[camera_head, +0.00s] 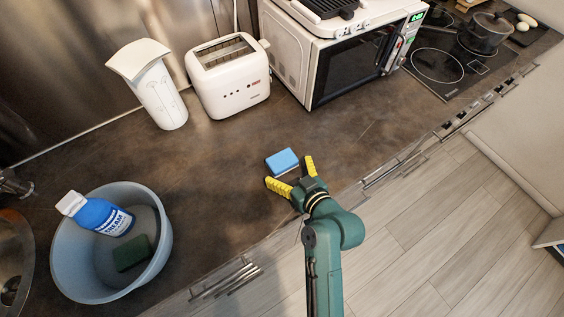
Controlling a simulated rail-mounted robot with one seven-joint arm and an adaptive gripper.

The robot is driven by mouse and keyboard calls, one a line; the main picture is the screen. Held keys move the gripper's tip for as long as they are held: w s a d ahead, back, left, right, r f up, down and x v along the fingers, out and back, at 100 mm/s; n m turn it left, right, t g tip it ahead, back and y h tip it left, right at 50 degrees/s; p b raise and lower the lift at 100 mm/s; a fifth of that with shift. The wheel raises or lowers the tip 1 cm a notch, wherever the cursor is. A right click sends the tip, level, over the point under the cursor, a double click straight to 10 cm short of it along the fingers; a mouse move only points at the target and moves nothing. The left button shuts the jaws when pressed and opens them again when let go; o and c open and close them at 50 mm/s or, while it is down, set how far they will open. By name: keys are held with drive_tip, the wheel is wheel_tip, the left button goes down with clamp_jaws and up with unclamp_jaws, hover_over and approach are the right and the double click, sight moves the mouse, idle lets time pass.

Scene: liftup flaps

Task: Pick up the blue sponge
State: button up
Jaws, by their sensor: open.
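My gripper (291,175) has yellow-tipped fingers, spread wide open and empty. It reaches in from the front edge and is just on the near side of the sponge. The left finger lies below the sponge in the picture, the right finger to its right. Whether a finger touches the sponge, and how high the gripper is above the counter, I cannot tell.
A blue-grey basin (66,262) at the left holds a blue bottle (100,215) and a dark green sponge (131,253). A white jug (152,88), a toaster (229,85) and a microwave (335,60) stand at the back. A pot (484,35) is on the stove. Counter around the blue sponge is clear.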

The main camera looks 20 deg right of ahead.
drive_tip(key=shift+w+f, duration=0.3)
drive_tip(key=shift+w, duration=0.3)
drive_tip(key=shift+s, duration=0.1)
drive_tip(key=shift+c, duration=0.4)
drive_tip(key=c, duration=0.6)
drive_tip(key=shift+r, duration=0.15)
